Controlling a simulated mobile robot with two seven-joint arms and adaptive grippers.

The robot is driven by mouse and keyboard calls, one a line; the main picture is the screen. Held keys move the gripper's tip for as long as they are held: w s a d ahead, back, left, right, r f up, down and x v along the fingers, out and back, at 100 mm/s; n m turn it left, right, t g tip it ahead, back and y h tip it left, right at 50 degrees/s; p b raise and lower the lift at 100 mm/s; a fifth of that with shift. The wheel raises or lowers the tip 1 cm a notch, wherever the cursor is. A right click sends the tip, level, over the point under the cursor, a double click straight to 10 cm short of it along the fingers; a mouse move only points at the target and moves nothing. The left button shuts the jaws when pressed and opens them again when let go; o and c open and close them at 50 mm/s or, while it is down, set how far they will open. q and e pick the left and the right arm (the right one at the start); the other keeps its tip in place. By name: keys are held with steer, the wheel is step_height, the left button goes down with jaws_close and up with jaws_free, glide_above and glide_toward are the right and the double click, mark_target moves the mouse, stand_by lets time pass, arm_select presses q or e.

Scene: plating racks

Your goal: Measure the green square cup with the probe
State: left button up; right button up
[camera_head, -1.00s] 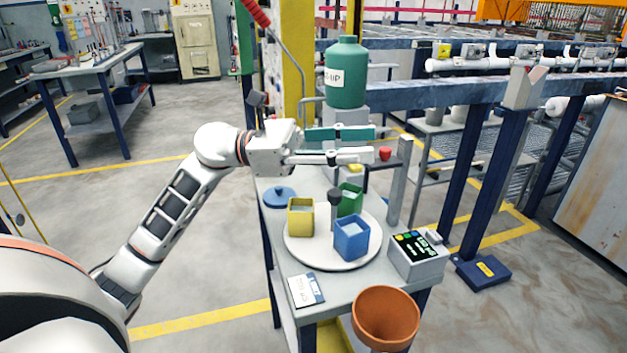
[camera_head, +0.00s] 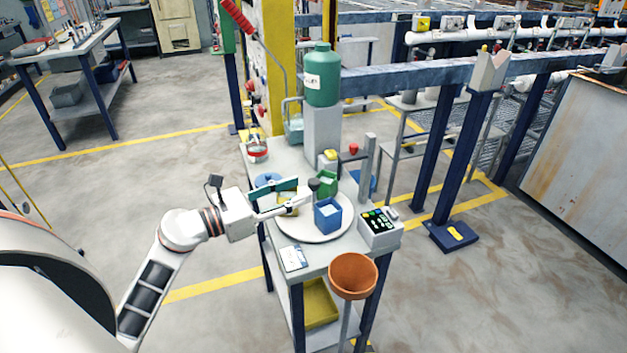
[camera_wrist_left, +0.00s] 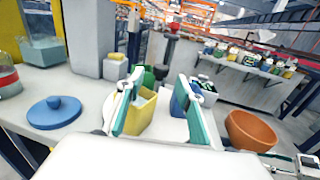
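The green square cup (camera_head: 327,183) stands at the back of a round white turntable (camera_head: 300,233); in the left wrist view it (camera_wrist_left: 148,77) is partly hidden behind the yellow cup. The blue cup (camera_head: 328,216) is at the front right. The yellow cup (camera_head: 289,204) is mostly hidden by my left gripper (camera_head: 304,190). In the wrist view the yellow cup (camera_wrist_left: 140,112) appears between my open green-padded fingers, nearer the left one; contact is unclear.
A meter box (camera_head: 380,228) stands right of the turntable. A card (camera_head: 292,258) lies in front, with an orange funnel (camera_head: 353,275) beyond the table's front edge. A blue lid (camera_wrist_left: 53,112) lies on the left. A green bottle (camera_head: 322,78) stands on a pedestal behind.

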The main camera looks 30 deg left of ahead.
mark_target(315, 183)
arm_select(q)
steer(key=x, duration=0.5)
steer(key=shift+w+d+p, duration=0.2)
steer(key=shift+w+p, duration=0.1)
steer(key=shift+p, duration=0.1)
jaws_close()
